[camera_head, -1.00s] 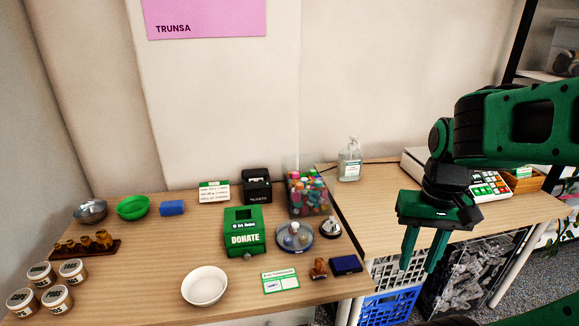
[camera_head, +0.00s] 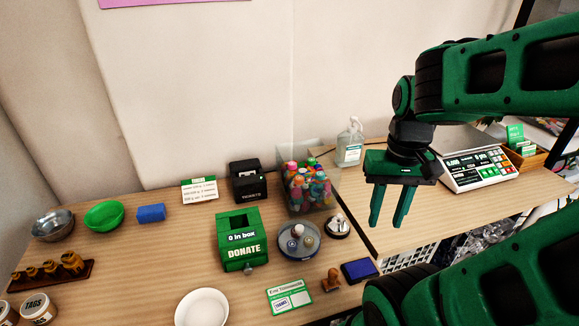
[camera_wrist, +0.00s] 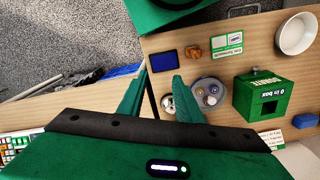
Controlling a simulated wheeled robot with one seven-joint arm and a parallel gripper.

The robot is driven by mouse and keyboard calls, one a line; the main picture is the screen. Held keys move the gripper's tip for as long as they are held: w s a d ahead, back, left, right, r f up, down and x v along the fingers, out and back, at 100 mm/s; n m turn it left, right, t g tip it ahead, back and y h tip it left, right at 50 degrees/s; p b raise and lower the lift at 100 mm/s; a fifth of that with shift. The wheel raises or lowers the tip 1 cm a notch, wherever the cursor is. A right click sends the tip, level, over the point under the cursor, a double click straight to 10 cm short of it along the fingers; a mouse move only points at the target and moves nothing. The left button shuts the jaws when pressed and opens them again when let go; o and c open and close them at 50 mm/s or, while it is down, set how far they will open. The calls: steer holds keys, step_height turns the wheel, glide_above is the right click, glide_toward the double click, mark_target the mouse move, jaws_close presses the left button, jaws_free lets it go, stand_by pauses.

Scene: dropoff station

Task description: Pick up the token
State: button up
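I cannot make out for certain which thing is the token. A round grey dish (camera_head: 299,254) on the table holds several small round pieces; it also shows in the wrist view (camera_wrist: 209,101). A green and white card (camera_head: 289,297) with small markings lies in front of it. My gripper (camera_head: 387,223) is open and empty, above the gap between the two tables, right of the dish. In the wrist view its fingers (camera_wrist: 160,75) are spread, with the table edge behind them and the dish off to the right.
Near the dish stand a green donation box (camera_head: 241,242), a clear bin of colourful items (camera_head: 309,190), a wooden stamp (camera_head: 331,280), a blue pad (camera_head: 360,271) and a small bell-like object (camera_head: 338,227). A white bowl (camera_head: 202,308) is at the front. A scale (camera_head: 478,169) stands right.

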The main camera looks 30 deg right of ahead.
steer(key=shift+o, duration=1.3)
steer(key=shift+s+r, duration=0.2)
steer(key=shift+s, duration=0.15)
steer(key=w+d+r+m+h, duration=0.15)
steer(key=w+m, duration=0.25)
steer(key=w, duration=0.7)
steer(key=w+d+r+m+y, duration=0.1)
steer(key=w+r+m, duration=0.2)
steer(key=w, duration=0.7)
steer(key=m, duration=0.7)
glide_toward(292, 163)
step_height(292, 163, down, 8)
steer(key=shift+s+d+f, duration=0.1)
steer(key=shift+s+d, duration=0.05)
steer(key=c, duration=1.1)
